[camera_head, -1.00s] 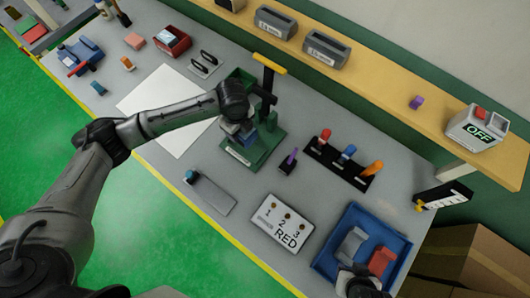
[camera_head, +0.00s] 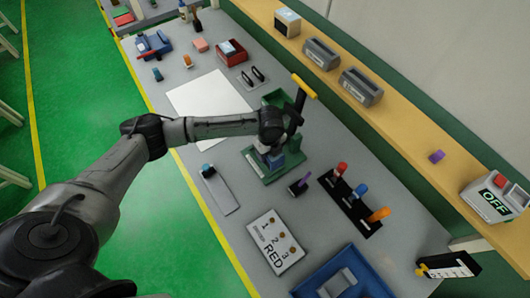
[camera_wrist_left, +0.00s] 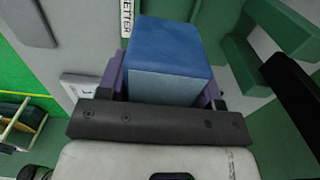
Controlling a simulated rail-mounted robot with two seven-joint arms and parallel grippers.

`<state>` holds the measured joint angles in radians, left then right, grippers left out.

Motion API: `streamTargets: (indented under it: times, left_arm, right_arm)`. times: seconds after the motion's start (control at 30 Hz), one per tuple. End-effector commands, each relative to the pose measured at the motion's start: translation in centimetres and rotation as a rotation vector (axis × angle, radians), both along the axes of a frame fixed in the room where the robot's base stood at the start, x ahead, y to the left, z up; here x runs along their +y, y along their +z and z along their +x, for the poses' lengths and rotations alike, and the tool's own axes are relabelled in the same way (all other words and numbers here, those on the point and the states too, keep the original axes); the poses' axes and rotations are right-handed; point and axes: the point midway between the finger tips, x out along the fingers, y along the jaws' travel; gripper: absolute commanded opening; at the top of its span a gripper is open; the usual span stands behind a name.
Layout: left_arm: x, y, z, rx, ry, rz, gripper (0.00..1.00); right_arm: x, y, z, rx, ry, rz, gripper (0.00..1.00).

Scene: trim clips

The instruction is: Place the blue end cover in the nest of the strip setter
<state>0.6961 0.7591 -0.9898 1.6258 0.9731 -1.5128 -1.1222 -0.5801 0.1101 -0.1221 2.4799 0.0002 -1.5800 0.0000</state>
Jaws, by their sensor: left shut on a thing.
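The green strip setter (camera_head: 296,155), with a yellow-topped lever (camera_head: 305,88), stands near the middle of the bench. My left gripper (camera_head: 270,152) is over its base. It is shut on the blue end cover (camera_head: 276,161). In the left wrist view the blue end cover (camera_wrist_left: 168,50) sits between the purple fingers, with green parts of the strip setter (camera_wrist_left: 235,75) behind and to the right. The nest is hidden behind the cover and gripper, so I cannot tell whether the cover touches it. My right gripper is out of view.
A purple-handled tool (camera_head: 300,186) and a black rack of coloured handles (camera_head: 350,205) stand close on the right. A numbered plate (camera_head: 274,241) and a blue tray (camera_head: 318,281) lie nearer. A white sheet (camera_head: 205,100) lies left of the setter.

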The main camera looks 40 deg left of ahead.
Motion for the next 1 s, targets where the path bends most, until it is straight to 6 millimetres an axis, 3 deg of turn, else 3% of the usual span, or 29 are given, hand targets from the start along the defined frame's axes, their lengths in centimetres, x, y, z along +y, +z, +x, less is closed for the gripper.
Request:
streamTargets:
  times: [0.1,0.3,0.47,0.8,1.0]
  left_arm:
    - [1.7,-1.1,0.6,0.001,0.003,0.001,0.33]
    - [3.0,-1.9,1.1,0.000,0.000,-0.001,0.33]
    - [3.2,-2.3,1.2,0.001,0.000,-0.001,0.33]
    - [3.1,-5.9,1.1,0.000,0.000,-0.001,0.33]
    - [3.1,-6.0,1.2,-0.001,-0.001,0.000,0.33]
  right_arm:
    - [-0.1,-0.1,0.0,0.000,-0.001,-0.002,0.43]
    - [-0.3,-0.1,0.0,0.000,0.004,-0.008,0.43]
    - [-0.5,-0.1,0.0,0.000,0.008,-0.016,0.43]
    - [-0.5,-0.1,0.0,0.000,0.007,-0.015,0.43]
    - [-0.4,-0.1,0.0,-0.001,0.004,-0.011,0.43]
